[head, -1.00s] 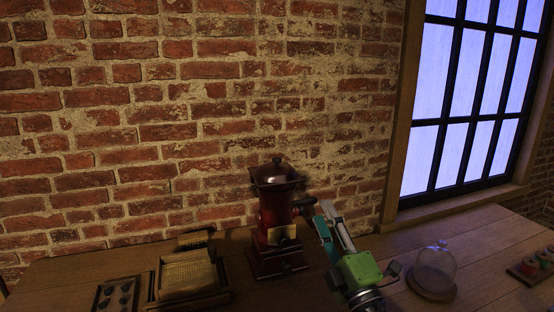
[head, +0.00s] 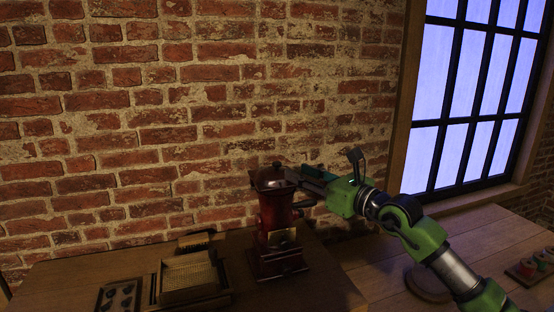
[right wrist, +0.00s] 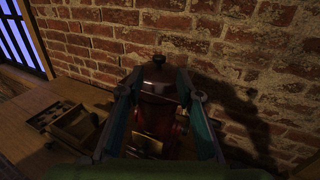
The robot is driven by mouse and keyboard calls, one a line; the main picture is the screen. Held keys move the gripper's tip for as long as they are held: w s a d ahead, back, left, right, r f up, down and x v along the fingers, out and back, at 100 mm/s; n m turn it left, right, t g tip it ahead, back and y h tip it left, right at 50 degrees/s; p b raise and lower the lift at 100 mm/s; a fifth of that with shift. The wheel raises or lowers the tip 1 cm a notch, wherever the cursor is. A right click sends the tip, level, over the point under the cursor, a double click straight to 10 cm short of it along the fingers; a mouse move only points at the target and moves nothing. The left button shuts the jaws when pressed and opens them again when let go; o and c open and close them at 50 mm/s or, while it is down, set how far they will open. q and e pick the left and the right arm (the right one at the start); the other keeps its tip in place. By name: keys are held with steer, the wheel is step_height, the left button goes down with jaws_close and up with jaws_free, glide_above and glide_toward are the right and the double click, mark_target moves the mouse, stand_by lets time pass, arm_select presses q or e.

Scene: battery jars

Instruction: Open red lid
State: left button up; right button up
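A red grinder (head: 279,235) stands upright on the table against the brick wall. Its dark red lid (head: 272,177) with a small knob sits on top and looks closed. My right gripper (head: 308,178) is at lid height on the grinder's right side. In the right wrist view the lid (right wrist: 158,76) lies between the spread fingers of my right gripper (right wrist: 163,84); I cannot tell whether they touch it. My left gripper is not in view.
A wooden box (head: 188,276) and a dark tray (head: 119,295) with small items are left of the grinder. A round wooden base (head: 425,286) is partly behind my right arm. Small colored items (head: 543,262) stand at the far right. The brick wall is close behind.

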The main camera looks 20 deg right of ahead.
mark_target(280, 165)
steer(key=p+x, duration=0.2)
steer(key=x, duration=0.7)
steer(key=shift+w+a+p, duration=0.2)
steer(key=shift+w+p, duration=0.05)
steer(key=shift+p, duration=0.05)
jaws_close()
